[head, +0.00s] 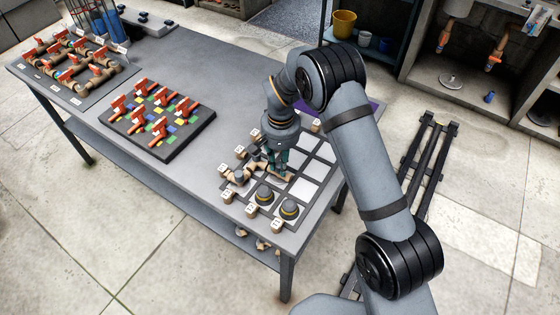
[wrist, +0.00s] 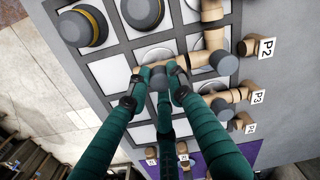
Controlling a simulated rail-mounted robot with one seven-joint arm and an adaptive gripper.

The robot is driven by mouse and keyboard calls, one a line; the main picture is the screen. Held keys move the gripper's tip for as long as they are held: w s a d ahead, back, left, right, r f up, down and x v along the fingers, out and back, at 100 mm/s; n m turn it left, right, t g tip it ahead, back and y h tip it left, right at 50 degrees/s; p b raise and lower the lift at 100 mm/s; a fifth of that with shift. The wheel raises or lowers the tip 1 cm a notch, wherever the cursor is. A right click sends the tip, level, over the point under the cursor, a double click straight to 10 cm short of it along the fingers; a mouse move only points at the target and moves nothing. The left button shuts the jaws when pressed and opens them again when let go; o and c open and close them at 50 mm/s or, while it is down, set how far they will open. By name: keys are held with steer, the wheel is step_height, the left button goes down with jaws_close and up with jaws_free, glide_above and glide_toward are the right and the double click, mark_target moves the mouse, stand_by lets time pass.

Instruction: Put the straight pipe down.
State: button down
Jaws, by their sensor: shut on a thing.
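My gripper (wrist: 157,80) is shut on the straight pipe (wrist: 144,73), a tan piece with a grey part between the fingertips. In the head view my gripper (head: 278,166) points down at the gridded board, and a tan end of the pipe (head: 284,178) shows below the fingers.
Cells towards the right are bare. Orange-handled valves (head: 160,94) and a pipe assembly (head: 75,60) occupy the table's left.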

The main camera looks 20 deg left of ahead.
steer(key=shift+f+b, duration=0.2)
steer(key=shift+b, duration=0.1)
steer(key=c, duration=1.5)
jaws_free()
steer(key=shift+r, duration=0.1)
steer(key=shift+c, duration=0.2)
step_height(320, 180, up, 12)
steer(key=shift+d+r+b, duration=0.15)
steer(key=shift+b, duration=0.3)
